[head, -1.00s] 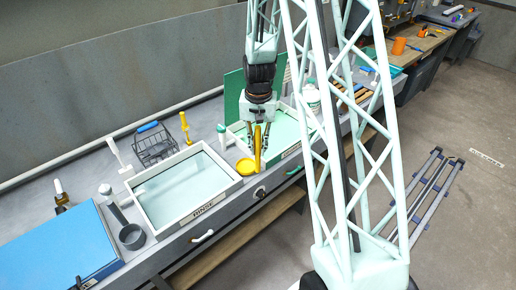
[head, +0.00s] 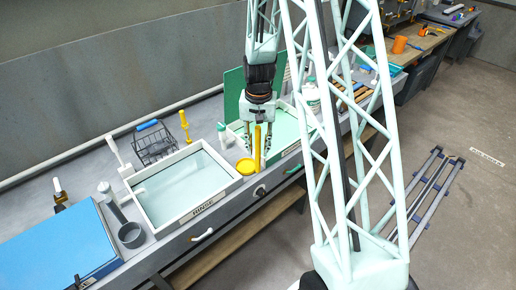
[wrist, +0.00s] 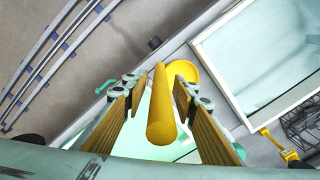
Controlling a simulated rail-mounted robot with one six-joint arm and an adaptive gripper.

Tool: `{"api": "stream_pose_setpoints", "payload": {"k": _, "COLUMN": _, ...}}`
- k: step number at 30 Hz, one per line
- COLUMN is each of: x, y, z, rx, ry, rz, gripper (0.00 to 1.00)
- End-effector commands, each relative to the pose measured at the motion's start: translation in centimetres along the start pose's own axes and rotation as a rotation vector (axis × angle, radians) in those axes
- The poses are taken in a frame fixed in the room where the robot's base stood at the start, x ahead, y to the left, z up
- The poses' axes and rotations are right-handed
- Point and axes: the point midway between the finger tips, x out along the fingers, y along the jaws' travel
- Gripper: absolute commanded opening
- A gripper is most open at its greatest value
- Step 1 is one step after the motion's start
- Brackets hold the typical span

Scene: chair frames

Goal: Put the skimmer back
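The skimmer has a long yellow handle (head: 257,146) standing upright and a round yellow bowl (head: 245,166) at its lower end, between the rinse tray and the green-tinted tray. In the wrist view its handle (wrist: 161,115) runs up between my fingers, with the bowl (wrist: 183,70) beyond. My gripper (head: 258,148) is pointing down around the handle. In the wrist view the gripper (wrist: 157,92) is open, with a gap visible on each side of the handle. What bears the skimmer's lower end is not clear.
The rinse tray (head: 214,205) stands left of the skimmer, the green-tinted tray (head: 285,152) behind and right. A white bottle (head: 312,98) stands right.

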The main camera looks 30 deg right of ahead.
Motion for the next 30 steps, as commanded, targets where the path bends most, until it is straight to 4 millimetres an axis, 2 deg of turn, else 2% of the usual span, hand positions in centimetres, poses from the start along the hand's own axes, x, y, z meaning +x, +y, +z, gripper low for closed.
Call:
{"api": "stream_pose_setpoints", "payload": {"k": 17, "x": -0.6, "y": 0.0, "z": -0.1, "rx": 0.000, "ry": 0.001, "rz": 0.000, "gripper": 0.29}}
{"api": "stream_pose_setpoints", "payload": {"k": 23, "x": -1.9, "y": 0.0, "z": -0.1, "rx": 0.000, "ry": 0.002, "rz": -0.001, "gripper": 0.29}}
{"api": "stream_pose_setpoints", "payload": {"k": 30, "x": -4.4, "y": 0.0, "z": -0.1, "rx": 0.000, "ry": 0.002, "rz": -0.001, "gripper": 0.29}}
